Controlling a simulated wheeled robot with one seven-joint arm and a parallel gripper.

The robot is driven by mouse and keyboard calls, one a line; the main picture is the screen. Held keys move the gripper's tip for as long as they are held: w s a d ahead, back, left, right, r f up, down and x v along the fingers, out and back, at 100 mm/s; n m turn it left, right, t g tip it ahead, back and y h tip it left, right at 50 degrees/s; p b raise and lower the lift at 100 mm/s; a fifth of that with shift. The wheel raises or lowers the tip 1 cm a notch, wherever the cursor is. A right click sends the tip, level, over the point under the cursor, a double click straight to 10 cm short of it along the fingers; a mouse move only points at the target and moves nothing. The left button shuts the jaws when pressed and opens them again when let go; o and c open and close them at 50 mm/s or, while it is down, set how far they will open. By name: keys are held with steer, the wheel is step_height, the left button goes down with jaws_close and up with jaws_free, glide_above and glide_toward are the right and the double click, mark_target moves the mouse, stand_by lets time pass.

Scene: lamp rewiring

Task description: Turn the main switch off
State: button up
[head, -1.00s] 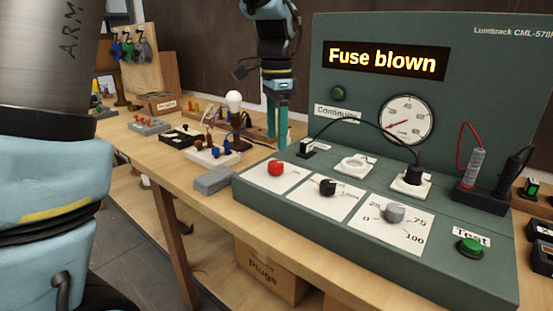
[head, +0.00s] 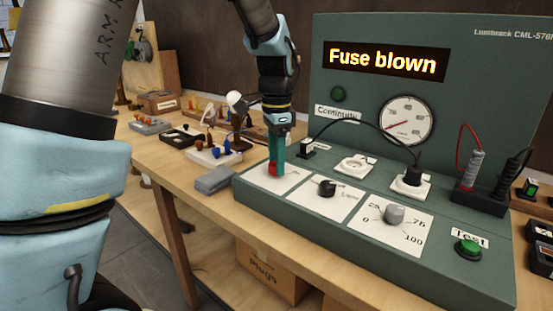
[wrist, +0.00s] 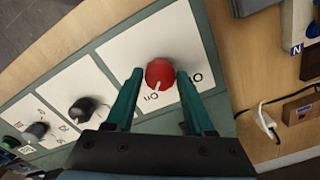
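The main switch is a red knob (wrist: 160,70) on a white plate (wrist: 130,52) marked On and Off. In the wrist view its white pointer line is turned toward On. My gripper (head: 277,168) points down over this plate, at the left end of the green test bench (head: 330,205). Its two teal fingers stand on either side of the knob, with a small gap showing on each side, so it is open around the knob. In the head view the fingers hide most of the knob (head: 272,169).
A black knob (head: 326,187) and a grey knob (head: 394,213) sit to the right on their own plates. The display (head: 386,62) reads "Fuse blown". A black cable (head: 360,120) arches behind the knobs. A grey block (head: 215,179) lies left of the bench.

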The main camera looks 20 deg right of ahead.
jaws_close()
steer(key=shift+n, duration=0.4)
steer(key=n+p, duration=0.1)
steer(key=n, duration=0.2)
steer(key=shift+r+n+p, duration=0.1)
steer(key=shift+n+p, duration=0.3)
steer(key=n+p, duration=0.1)
steer(key=n, duration=0.3)
steer(key=shift+n, duration=0.3)
steer(key=n+p, duration=0.2)
steer(key=n, duration=0.2)
steer(key=n+p, duration=0.1)
steer(key=n, duration=0.3)
steer(key=shift+w+n, duration=0.1)
steer(key=shift+n, duration=0.2)
